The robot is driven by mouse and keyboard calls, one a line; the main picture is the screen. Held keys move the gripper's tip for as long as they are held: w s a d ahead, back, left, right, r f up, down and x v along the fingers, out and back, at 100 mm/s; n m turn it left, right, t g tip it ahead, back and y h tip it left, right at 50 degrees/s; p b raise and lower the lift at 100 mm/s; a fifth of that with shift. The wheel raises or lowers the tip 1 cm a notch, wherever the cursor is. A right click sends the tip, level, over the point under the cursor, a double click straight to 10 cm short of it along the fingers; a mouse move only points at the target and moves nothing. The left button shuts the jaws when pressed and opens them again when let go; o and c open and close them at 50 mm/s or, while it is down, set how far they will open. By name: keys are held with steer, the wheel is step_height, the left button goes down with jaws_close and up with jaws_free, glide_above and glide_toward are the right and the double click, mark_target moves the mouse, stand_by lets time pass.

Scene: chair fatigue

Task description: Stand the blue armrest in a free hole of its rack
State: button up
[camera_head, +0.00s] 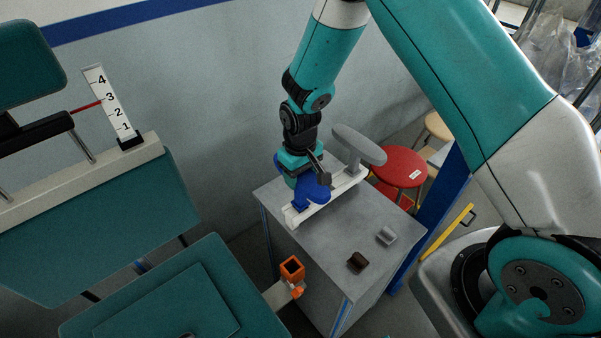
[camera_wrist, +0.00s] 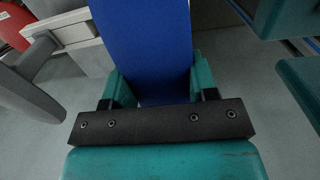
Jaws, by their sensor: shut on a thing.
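The blue armrest (camera_head: 318,190) is in my gripper (camera_head: 300,172) over the near left part of the pale rack (camera_head: 336,187) on the grey cabinet. Its short blue post points down at the rack's left end; I cannot tell whether it is in a hole or just above it. In the wrist view, the blue armrest (camera_wrist: 145,35) runs between the two teal fingers of my gripper (camera_wrist: 163,85), which are shut on it. A grey armrest (camera_head: 358,146) stands upright in the rack's far right end. It also shows in the wrist view (camera_wrist: 30,85), beside the rack (camera_wrist: 70,32).
A red stool (camera_head: 400,166) stands behind. A teal chair seat (camera_head: 170,300) and an orange socket (camera_head: 292,268) are in front left.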

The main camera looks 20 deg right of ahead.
steer(key=shift+f+b, duration=0.35)
steer(key=shift+f, duration=0.2)
steer(key=o, duration=1)
steer(key=shift+c, duration=0.2)
steer(key=shift+r, duration=0.1)
step_height(320, 180, up, 17)
steer(key=b, duration=0.3)
steer(key=shift+r, duration=0.15)
steer(key=s+a+r+n+y, duration=0.1)
steer(key=s+r, duration=0.3)
steer(key=s, duration=0.8)
steer(key=s+a+r+n+y, duration=0.2)
steer(key=s+r, duration=0.3)
steer(key=s, duration=0.7)
steer(key=shift+s+a+y, duration=0.4)
steer(key=shift+a+y, duration=0.2)
steer(key=shift+a, duration=0.2)
